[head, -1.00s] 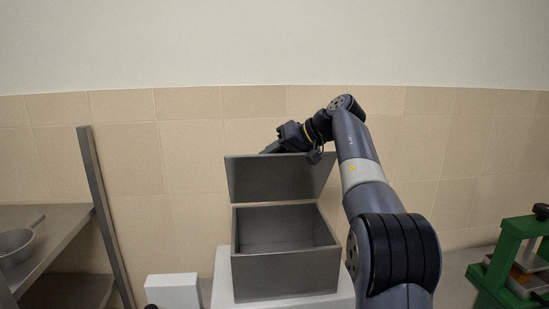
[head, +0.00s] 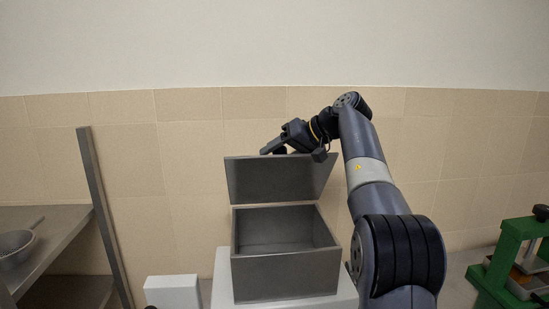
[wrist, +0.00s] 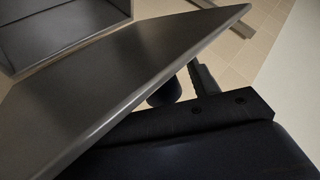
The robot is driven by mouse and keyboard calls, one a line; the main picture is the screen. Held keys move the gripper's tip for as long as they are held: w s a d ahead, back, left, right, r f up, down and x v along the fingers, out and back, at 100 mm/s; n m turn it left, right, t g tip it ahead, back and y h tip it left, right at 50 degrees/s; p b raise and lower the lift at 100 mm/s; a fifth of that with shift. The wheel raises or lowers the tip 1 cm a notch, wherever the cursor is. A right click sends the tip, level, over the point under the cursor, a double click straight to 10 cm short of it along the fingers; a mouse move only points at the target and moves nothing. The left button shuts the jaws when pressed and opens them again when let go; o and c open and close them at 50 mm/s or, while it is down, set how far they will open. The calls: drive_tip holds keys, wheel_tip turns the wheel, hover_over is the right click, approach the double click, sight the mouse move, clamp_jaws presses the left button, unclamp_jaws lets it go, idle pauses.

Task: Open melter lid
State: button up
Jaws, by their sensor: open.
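The melter (head: 285,275) is a grey metal box with an empty-looking, open top, standing on a white stand. Its lid (head: 275,180) is raised at the back, standing steeply upright and clear of the opening. My gripper (head: 272,150) is open just above and behind the lid's top edge, pointing left, with nothing seen between its fingers. In the wrist view the lid (wrist: 120,70) crosses the picture as a large slanted panel and partly hides my fingers (wrist: 184,88). Whether they touch the lid I cannot tell. Part of the melter (wrist: 60,30) shows at top left.
A metal shelf unit (head: 60,230) with a strainer (head: 14,250) is at the left. A white box (head: 172,290) sits left of the stand (head: 222,285). A green press frame (head: 505,250) stands at the right. A tiled wall (head: 190,150) is behind.

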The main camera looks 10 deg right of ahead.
sight(309, 157)
drive_tip(key=v, duration=0.9)
drive_tip(key=shift+s+r, duration=0.1)
drive_tip(key=shift+c, duration=0.5)
